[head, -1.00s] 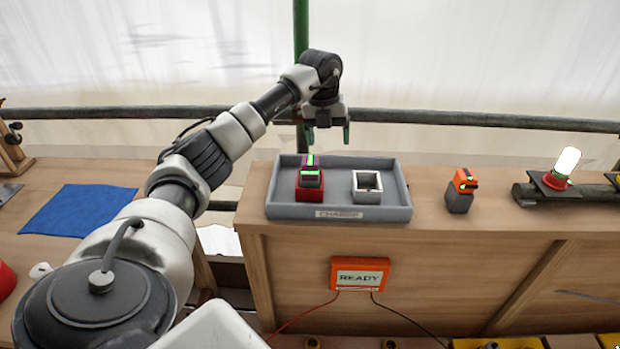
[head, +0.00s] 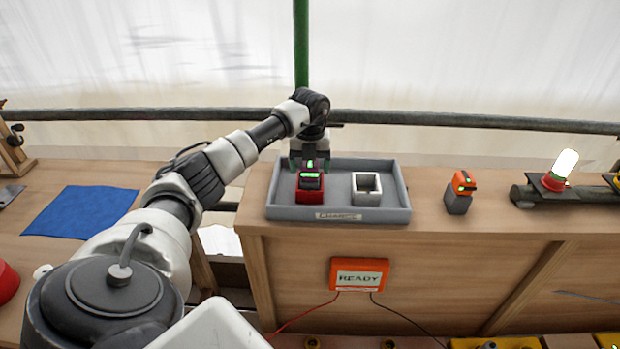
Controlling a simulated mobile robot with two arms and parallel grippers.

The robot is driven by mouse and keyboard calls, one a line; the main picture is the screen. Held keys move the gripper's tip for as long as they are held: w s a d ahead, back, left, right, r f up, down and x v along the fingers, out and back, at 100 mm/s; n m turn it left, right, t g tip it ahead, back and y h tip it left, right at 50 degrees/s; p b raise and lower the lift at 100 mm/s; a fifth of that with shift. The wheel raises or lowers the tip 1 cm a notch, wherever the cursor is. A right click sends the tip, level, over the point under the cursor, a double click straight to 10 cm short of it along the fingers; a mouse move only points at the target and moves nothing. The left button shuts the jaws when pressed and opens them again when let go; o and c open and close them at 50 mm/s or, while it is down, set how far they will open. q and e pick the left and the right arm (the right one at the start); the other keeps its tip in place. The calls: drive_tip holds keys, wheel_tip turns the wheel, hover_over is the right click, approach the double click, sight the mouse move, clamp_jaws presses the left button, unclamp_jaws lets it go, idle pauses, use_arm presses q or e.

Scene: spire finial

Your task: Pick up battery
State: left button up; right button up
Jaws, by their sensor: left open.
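A dark battery with green lit strips (head: 310,180) stands in a red holder (head: 311,196) at the left of the grey charging tray (head: 400,214). My left gripper (head: 309,165) points down right at the battery's top, fingers open to either side of it. The gripper hides part of the battery's top, and I cannot tell whether the fingers touch it. A second battery-like block, orange over grey with a green light (head: 459,192), stands on the bench right of the tray. My right gripper is not in view.
An empty white square holder (head: 366,189) sits in the tray's right half. A lit lamp with a red base (head: 560,171) stands on a rail at the right. An orange READY sign (head: 359,274) hangs on the bench front. A blue cloth (head: 80,212) lies left.

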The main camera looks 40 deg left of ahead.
use_arm(q)
drive_tip(key=shift+f, duration=0.35)
drive_tip(key=c, duration=1.1)
drive_tip(key=shift+r, duration=0.1)
drive_tip(key=shift+c, duration=0.2)
